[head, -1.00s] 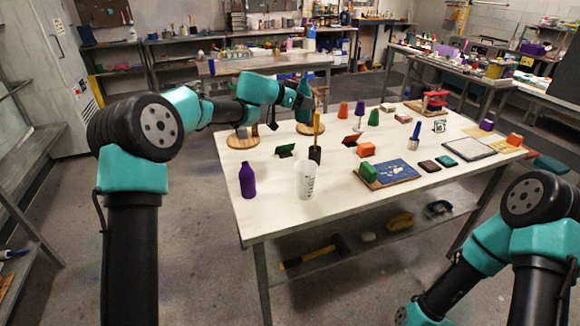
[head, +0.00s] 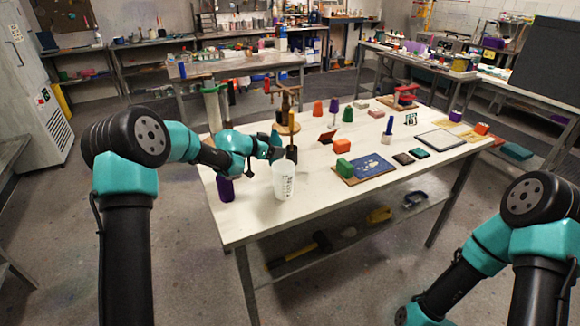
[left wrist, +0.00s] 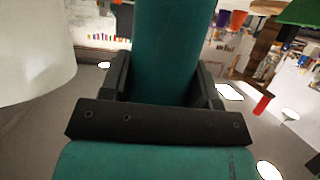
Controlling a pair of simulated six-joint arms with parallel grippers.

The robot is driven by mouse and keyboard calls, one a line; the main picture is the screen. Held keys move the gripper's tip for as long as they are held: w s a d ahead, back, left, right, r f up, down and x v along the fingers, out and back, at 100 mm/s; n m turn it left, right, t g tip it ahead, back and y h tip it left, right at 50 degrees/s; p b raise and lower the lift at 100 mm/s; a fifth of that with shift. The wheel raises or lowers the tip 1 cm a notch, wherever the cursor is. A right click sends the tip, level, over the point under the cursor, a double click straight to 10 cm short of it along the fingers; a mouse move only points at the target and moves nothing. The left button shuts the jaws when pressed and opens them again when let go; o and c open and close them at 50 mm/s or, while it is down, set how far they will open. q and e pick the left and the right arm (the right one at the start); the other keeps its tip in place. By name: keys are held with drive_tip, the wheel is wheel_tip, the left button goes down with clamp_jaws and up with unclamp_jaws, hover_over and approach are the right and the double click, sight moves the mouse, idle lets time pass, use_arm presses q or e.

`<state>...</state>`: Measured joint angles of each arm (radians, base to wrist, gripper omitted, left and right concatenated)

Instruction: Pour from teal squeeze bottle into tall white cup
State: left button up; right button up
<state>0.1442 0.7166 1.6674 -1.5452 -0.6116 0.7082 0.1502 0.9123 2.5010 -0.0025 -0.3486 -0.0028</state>
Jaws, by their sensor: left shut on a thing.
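The tall white cup (head: 284,182) stands upright near the table's front edge, with dark markings on its side. A large pale rounded surface at the left of the left wrist view looks like this cup (left wrist: 35,50). My left gripper (head: 274,152) is just above and behind the cup's rim in the head view. It is shut on the teal squeeze bottle, whose body (left wrist: 172,45) fills the space between the fingers in the left wrist view. In the head view the bottle is small and partly hidden, so its tilt and nozzle are unclear.
The table front right of the cup is clear.

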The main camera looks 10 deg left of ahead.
sight(275, 138)
use_arm(q)
drive_tip(key=shift+f, duration=0.15)
idle(0.3)
drive_tip(key=shift+s+d+r+m+t, duration=0.1)
drive_tip(key=shift+s+r+m+t, duration=0.1)
drive_tip(key=shift+r+m+t, duration=0.3)
drive_tip(key=shift+s+d+r+m+t, duration=0.2)
drive_tip(key=shift+r+m, duration=0.25)
drive_tip(key=shift+r, duration=0.3)
drive_tip(key=shift+s+d+r+m+t, duration=0.1)
drive_tip(key=shift+s+r+m+t, duration=0.2)
drive_tip(key=shift+r+m, duration=0.25)
drive_tip(key=shift+s+d+r+m+t, duration=0.3)
drive_tip(key=shift+s+r+m+t, duration=0.25)
drive_tip(key=shift+m+t, duration=0.4)
drive_tip(key=shift+r+m+t, duration=0.25)
drive_tip(key=shift+r+m, duration=0.1)
drive_tip(key=shift+m, duration=0.4)
drive_tip(key=shift+w+a+f+m+t, duration=0.2)
drive_tip(key=shift+w+f+m+t, duration=0.15)
drive_tip(key=shift+m, duration=0.45)
drive_tip(key=shift+w+a+r+m+t+h, duration=0.1)
drive_tip(key=shift+r+m+t+h, duration=0.3)
drive_tip(key=shift+r+m, duration=0.45)
idle(2.3)
